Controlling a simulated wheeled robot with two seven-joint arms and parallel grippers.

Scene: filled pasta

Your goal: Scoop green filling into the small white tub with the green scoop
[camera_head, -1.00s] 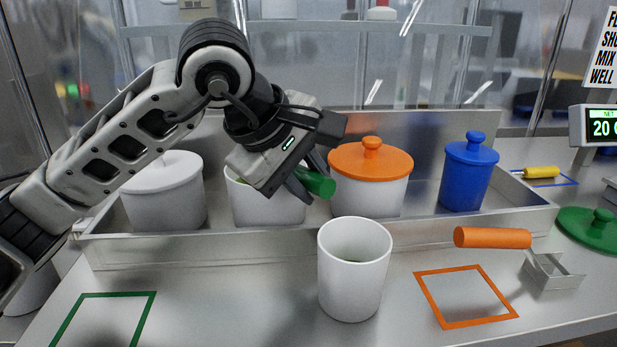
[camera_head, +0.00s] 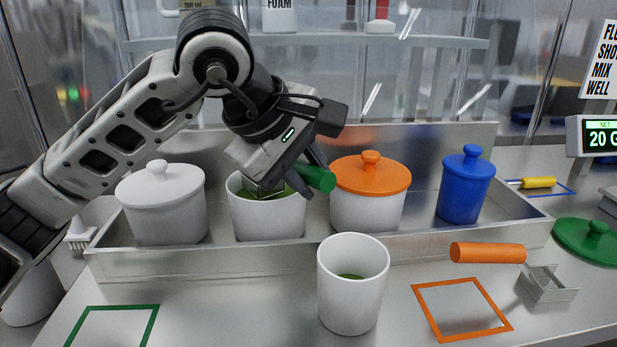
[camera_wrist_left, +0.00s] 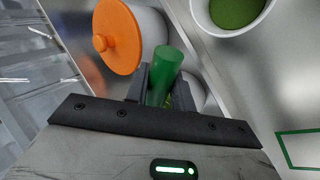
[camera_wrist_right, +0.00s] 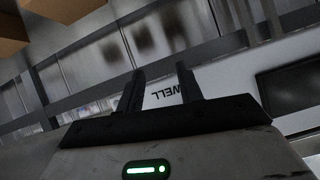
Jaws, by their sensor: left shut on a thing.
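The green scoop's handle (camera_head: 316,178) is held in my left gripper (camera_head: 308,172), which is shut on it. The handle also shows between the fingers in the left wrist view (camera_wrist_left: 165,78). The scoop's metal end reaches into the open white pot of green filling (camera_head: 268,217), in the tray between two lidded pots. The small white tub (camera_head: 352,290) stands upright on the counter in front of the tray, with some green filling inside; it shows at the top of the left wrist view (camera_wrist_left: 205,22). My right gripper (camera_wrist_right: 160,88) is open and empty, seen only in its wrist view.
A metal tray (camera_head: 190,264) holds a white-lidded pot (camera_head: 165,215), an orange-lidded pot (camera_head: 370,200) and a blue pot (camera_head: 465,190). An orange-handled scoop (camera_head: 488,252) and a green lid (camera_head: 588,241) lie at the right. A display (camera_head: 600,136) reads 20. Green and orange outlines mark clear counter.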

